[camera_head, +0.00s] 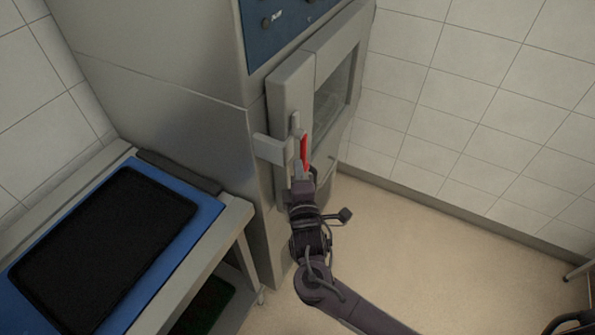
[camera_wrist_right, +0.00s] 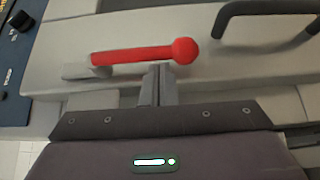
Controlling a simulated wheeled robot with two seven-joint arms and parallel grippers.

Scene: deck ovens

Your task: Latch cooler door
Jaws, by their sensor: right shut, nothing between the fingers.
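My right gripper (camera_head: 301,172) is at the lever's lower end. In the right wrist view the red lever (camera_wrist_right: 135,54) lies across the picture with a round knob. My right gripper (camera_wrist_right: 158,70) is shut and empty, its fingertips at the lever's side near the knob. Contact is unclear. My left gripper is not in view.
A blue-topped table (camera_head: 205,212) with a black tray (camera_head: 193,205) stands left of the cabinet. A dark bar handle (camera_wrist_right: 270,8) shows beside the lever in the right wrist view.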

